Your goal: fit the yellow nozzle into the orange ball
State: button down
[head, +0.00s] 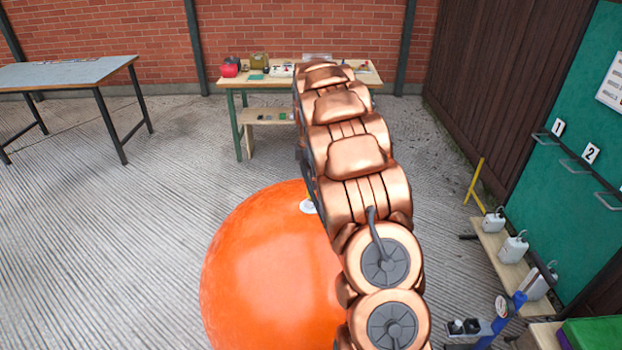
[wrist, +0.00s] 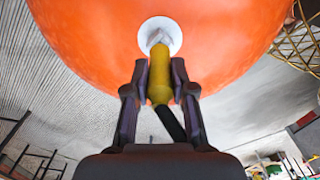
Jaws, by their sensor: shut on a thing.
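The orange ball (head: 270,265) is large and stands on the floor in front of me, partly hidden by my arm in the head view. It fills the top of the wrist view (wrist: 90,45). It has a round white valve (wrist: 173,28) on its side. My gripper (wrist: 159,92) is shut on the yellow nozzle (wrist: 159,75), with a finger on each side. The nozzle's pale tip points at the valve and overlaps its middle in the wrist view; I cannot tell how deep it sits. A black hose (wrist: 171,124) runs back from the nozzle.
A wooden table (head: 235,84) with small items stands at the back wall, and a grey-topped table (head: 65,72) at the left. A low bench (head: 508,262) with white containers stands at the right, by a green board (head: 570,190). The floor to the left is clear.

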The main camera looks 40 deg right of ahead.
jog(key=shift+f+b, duration=0.4)
jog(key=shift+f, duration=0.35)
jog(key=c, duration=0.9)
grip_release()
notch_tip(320, 180, up, 12)
jog(key=shift+a, duration=0.1)
